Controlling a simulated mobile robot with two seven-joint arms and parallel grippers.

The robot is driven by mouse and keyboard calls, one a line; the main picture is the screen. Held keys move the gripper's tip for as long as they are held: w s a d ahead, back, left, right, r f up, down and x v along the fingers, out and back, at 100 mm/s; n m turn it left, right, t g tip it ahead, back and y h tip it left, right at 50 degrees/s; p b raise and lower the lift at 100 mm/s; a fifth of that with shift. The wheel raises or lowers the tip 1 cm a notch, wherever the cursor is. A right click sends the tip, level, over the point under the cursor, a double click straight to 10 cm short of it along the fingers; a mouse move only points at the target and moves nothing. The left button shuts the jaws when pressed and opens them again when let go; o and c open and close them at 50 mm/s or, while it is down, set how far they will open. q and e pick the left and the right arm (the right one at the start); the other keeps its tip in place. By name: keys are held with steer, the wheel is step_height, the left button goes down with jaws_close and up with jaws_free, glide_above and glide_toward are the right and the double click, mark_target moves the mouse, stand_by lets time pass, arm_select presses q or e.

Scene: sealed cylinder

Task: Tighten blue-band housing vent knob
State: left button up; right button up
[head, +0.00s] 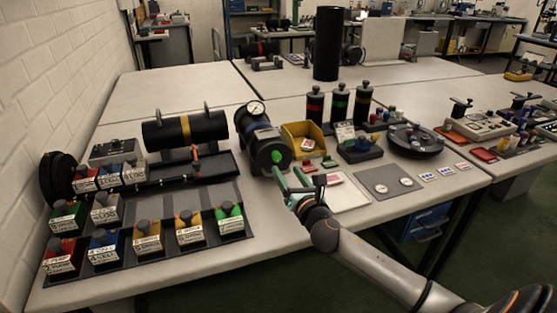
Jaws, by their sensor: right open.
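Three upright black housings with knobs on top stand in a row near the middle of the table. The left one (315,106) has a reddish band and the middle one (338,104) a green band. The band colour of the right one (362,103) is too small to tell for sure. A larger black cylinder with a gauge and a green end disc (264,143) lies left of them. My right gripper (291,180) has green fingers and is open, just in front of that disc. Contact is not clear. My left gripper is out of view.
A yellow bin (305,141) is behind my right gripper. Labelled coloured blocks (149,238) stand in several places at the left, before a horizontal black cylinder (185,131). A round black tray (415,141) and a grey mat (388,181) lie to the right.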

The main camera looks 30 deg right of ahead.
mark_target(278, 158)
steer(key=x, duration=0.7)
steer(key=shift+w+b, duration=0.15)
steer(key=shift+b, duration=0.15)
steer(key=shift+c, duration=0.4)
jaws_close()
